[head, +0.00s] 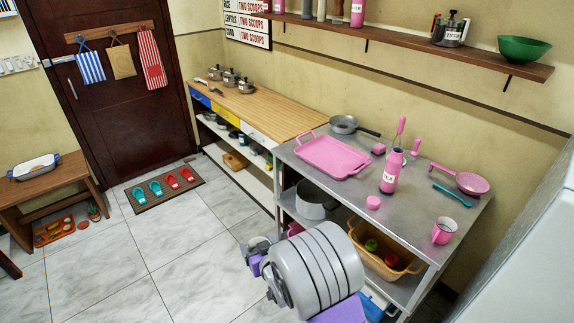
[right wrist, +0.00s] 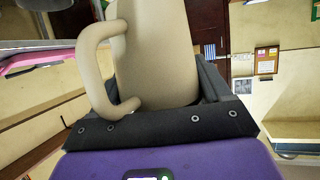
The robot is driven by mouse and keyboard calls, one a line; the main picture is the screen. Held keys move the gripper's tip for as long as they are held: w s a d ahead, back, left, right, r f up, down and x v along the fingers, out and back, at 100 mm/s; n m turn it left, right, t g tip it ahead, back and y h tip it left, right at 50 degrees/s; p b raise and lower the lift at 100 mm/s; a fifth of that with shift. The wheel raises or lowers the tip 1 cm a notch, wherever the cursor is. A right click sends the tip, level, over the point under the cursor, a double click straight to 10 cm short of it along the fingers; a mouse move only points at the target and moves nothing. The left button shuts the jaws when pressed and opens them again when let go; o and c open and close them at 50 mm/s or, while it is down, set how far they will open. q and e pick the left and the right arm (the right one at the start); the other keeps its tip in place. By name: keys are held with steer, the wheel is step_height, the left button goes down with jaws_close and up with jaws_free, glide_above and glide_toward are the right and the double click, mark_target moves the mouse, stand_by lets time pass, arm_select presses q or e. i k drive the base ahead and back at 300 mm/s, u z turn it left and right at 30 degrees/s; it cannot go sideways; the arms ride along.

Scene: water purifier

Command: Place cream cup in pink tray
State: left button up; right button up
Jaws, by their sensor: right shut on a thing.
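The cream cup (right wrist: 155,55) fills the middle of the right wrist view, with its handle on the left side. My right gripper (right wrist: 160,120) is shut on it, with the dark jaws around the cup's lower part in that view. In the head view my right gripper (head: 257,252) is low in front of the metal table's left end, partly hidden by my grey arm, and the cup is hard to make out there. The pink tray (head: 332,156) lies empty on the table's left part, up and right of the gripper. My left gripper is not in view.
The metal table (head: 335,194) also holds a grey pan (head: 346,125), a pink bottle (head: 391,172), a pink pan (head: 468,182) and a pink mug (head: 443,231). A pot (head: 314,202) and a basket (head: 385,257) stand on its lower shelf. A wooden counter (head: 270,109) adjoins the table.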

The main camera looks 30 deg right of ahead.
mark_target(326, 160)
steer(key=u, duration=0.35)
steer(key=i, duration=2.45)
steer(key=z, duration=1.5)
steer(key=i, duration=0.95)
steer(key=z, duration=0.95)
